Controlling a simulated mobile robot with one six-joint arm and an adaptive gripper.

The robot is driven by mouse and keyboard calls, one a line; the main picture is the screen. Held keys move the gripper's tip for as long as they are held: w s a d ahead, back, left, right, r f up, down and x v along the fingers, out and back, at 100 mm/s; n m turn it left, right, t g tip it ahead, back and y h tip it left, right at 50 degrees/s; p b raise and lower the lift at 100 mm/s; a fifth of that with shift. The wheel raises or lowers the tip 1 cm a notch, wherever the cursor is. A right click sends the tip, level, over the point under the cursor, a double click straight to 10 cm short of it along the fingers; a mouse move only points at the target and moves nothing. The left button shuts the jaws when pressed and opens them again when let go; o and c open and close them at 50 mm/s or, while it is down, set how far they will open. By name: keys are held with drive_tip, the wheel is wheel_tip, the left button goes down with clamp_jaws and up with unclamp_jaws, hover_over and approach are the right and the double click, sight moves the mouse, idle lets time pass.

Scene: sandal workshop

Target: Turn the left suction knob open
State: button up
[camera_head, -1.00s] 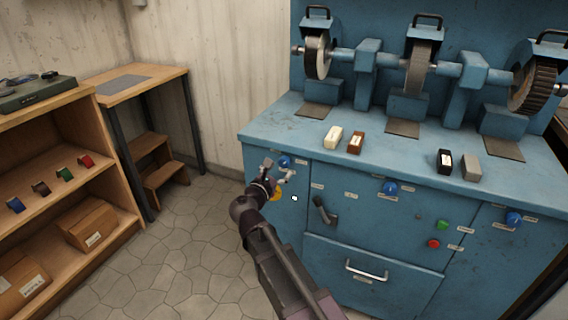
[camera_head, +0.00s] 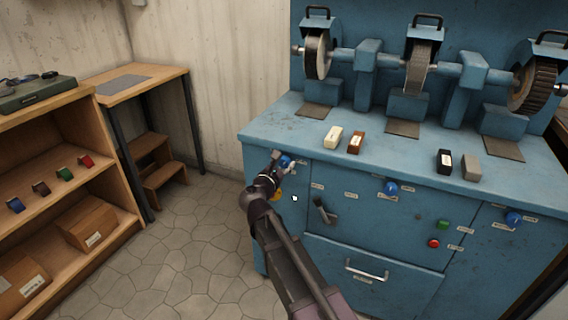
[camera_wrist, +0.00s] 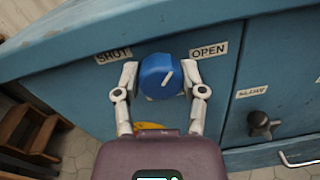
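The left suction knob is a round blue knob (camera_wrist: 160,76) with a white line pointing up and right, towards the OPEN label (camera_wrist: 209,50). The SHUT label (camera_wrist: 114,56) is at its upper left. In the head view the knob (camera_head: 286,160) is at the top left of the blue machine's front, partly covered by my gripper. My gripper (camera_wrist: 160,70) has its two pale fingers apart, one on each side of the knob. The gaps at the fingertips are very small, and I cannot tell whether they touch it. In the head view my gripper (camera_head: 282,166) is at the knob.
More blue knobs (camera_head: 391,188) (camera_head: 513,219), a dark lever (camera_head: 322,211), green (camera_head: 442,225) and red (camera_head: 433,243) buttons and a drawer handle (camera_head: 366,270) are on the machine's front. A yellow part (camera_wrist: 150,127) is below the knob. Floor (camera_head: 190,260) to the left is clear.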

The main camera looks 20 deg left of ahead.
drive_tip(key=shift+c, duration=0.7)
drive_tip(key=shift+m, duration=1.5)
drive_tip(key=o, duration=1.1)
drive_tip(key=shift+o, duration=0.2)
